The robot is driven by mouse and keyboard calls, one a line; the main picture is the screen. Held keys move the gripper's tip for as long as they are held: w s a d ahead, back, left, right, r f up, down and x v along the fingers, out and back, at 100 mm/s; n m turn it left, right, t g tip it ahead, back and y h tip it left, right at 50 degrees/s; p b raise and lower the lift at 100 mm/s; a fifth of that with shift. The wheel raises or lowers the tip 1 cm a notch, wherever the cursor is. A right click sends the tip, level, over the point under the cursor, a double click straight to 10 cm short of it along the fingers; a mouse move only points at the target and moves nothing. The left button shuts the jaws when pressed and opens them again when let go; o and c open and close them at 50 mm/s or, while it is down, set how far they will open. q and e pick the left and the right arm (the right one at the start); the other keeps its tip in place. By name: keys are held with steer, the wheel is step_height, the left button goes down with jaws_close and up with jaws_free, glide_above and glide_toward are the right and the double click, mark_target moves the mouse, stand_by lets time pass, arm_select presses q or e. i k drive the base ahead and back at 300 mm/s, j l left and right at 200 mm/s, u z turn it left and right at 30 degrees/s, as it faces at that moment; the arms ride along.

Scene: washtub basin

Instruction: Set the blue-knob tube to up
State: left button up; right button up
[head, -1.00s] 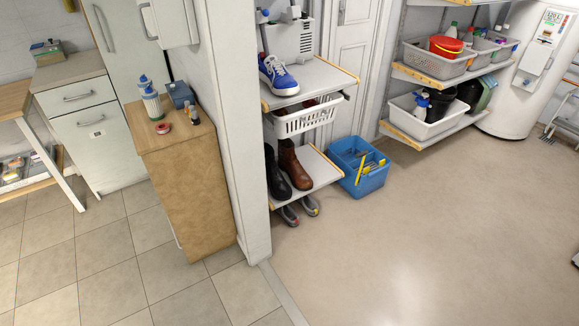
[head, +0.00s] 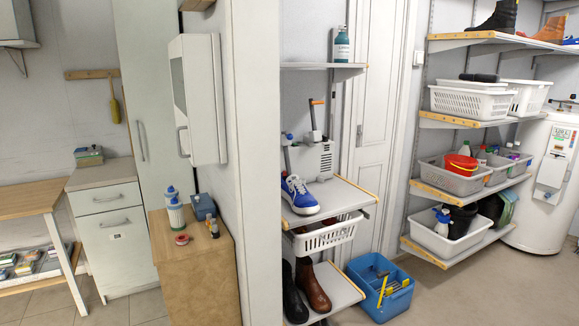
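A light grey device (head: 315,160) with vents stands on the upper board of the shoe rack, behind a blue and white sneaker (head: 299,194). A grey tube with a blue knob (head: 287,137) shows at the device's left side, near the wall edge. Another tube with an orange tip (head: 316,102) rises upright from the device. The lower end of the blue-knob tube is partly hidden by the sneaker, and its exact setting is too small to tell. Neither gripper is in view.
A wall end (head: 257,200) stands just left of the rack. A white basket (head: 328,235) and boots (head: 313,288) are below the device. A blue bin (head: 380,287) is on the floor to the right. A wooden cabinet (head: 194,265) stands left of the wall.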

mark_target(290, 136)
steer(key=i+j, duration=0.2)
steer(key=i, duration=0.35)
steer(key=i+l, duration=0.3)
steer(key=i, duration=0.2)
steer(key=i+l, duration=0.3)
steer(key=i, duration=0.25)
